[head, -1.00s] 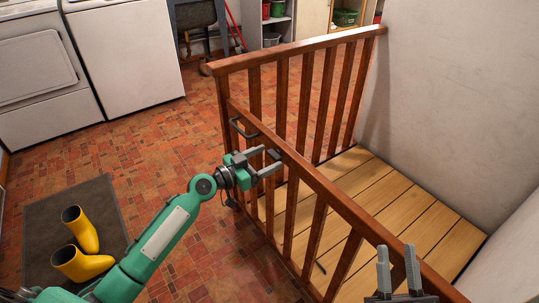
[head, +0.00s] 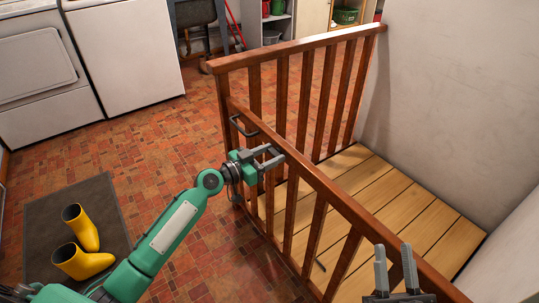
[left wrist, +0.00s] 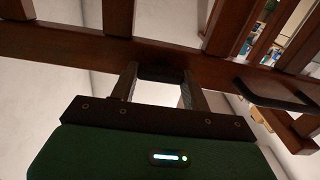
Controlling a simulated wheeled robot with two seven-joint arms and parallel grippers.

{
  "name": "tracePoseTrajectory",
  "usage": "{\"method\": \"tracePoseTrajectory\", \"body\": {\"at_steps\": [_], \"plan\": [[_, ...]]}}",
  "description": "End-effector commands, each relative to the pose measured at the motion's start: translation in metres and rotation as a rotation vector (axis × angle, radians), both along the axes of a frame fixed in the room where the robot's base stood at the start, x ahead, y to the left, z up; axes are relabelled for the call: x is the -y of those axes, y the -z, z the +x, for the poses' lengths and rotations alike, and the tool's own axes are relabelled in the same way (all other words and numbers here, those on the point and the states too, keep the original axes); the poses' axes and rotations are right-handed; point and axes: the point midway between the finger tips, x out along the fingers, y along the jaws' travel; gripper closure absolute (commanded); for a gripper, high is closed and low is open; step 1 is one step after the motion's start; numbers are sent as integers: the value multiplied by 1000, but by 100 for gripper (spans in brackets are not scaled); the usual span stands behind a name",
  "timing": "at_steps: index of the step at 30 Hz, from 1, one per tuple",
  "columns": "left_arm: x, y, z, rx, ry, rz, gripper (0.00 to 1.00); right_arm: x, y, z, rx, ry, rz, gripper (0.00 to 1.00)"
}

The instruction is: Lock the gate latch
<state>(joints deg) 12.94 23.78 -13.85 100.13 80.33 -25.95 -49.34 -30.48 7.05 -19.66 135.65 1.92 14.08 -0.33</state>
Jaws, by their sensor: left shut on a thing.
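The brown wooden gate (head: 320,186) runs from the middle of the head view toward the lower right. My left gripper (head: 277,155) is at its top rail, right of the dark handle (head: 243,127). In the left wrist view, my left gripper (left wrist: 160,76) is shut on a small dark piece (left wrist: 160,72) at the rail, which looks like the gate latch; the fingers hide part of it. The handle (left wrist: 272,97) shows at the right there. My right gripper (head: 395,268) is open and empty, in front of the gate at the lower right of the head view.
A wooden railing (head: 300,55) stands behind the gate, with a plank floor (head: 390,210) beyond and a pale wall at the right. Yellow boots (head: 82,245) stand on a dark mat (head: 60,215) at the left. The tiled floor between mat and gate is clear.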

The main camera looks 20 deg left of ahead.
Motion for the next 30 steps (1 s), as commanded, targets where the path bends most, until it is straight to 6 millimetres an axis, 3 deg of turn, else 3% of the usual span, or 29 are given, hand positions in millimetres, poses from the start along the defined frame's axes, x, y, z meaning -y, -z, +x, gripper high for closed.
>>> {"method": "tracePoseTrajectory", "body": {"at_steps": [8, 20, 23, 30], "plan": [[0, 0, 0, -77, 0, -101, 76, 2, -5, -1, 36, 4, 8, 64], [-1, -1, 1, -300, 0, -386, 76, 4, -14, -2, 59, 9, 14, 64], [-2, -1, 1, -359, 0, -462, 76, 2, -10, 1, 29, 6, 8, 64], [-2, -1, 2, -500, 0, -643, 76, -7, 23, 1, -129, -19, -27, 64]]}}
